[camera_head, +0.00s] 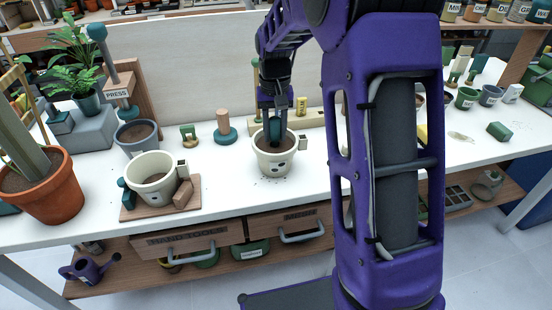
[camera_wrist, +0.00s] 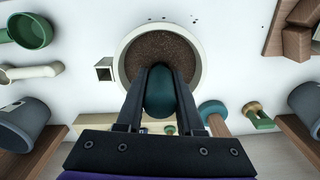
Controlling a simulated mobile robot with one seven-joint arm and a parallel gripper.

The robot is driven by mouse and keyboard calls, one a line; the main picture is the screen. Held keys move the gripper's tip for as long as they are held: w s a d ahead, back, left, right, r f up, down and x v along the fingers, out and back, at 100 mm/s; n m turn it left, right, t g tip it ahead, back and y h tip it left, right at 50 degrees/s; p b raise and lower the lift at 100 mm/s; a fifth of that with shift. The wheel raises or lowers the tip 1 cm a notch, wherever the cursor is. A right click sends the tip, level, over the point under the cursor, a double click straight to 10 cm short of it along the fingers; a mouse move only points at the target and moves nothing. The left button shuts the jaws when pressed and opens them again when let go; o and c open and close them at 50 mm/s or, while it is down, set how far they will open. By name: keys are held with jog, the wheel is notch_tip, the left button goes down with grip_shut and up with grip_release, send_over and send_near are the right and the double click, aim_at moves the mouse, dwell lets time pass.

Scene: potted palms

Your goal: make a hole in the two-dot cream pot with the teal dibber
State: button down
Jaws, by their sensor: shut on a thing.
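The cream pot with two dark dots (camera_head: 274,164) stands on the white bench, filled with brown soil. In the wrist view its rim (camera_wrist: 121,62) rings the soil at the top middle. My gripper (camera_head: 273,118) points down over this pot and is shut on the teal dibber (camera_head: 275,130). In the wrist view the dibber's rounded teal end (camera_wrist: 160,94) sits between my gripper's fingers (camera_wrist: 160,80). The dibber is about upright at the pot's mouth. Its lower end is hidden, so I cannot tell how deep it reaches.
Another cream pot (camera_head: 150,182) stands on a wooden board (camera_head: 128,212) to the left. A grey pot (camera_head: 136,141) is under a press lever, with a terracotta pot (camera_head: 52,198) far left. A wooden-handled tamper (camera_head: 225,130) stands near the dotted pot.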

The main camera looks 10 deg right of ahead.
notch_tip(320, 180, up, 12)
jog(key=p, duration=0.9)
jog(key=shift+f, duration=0.2)
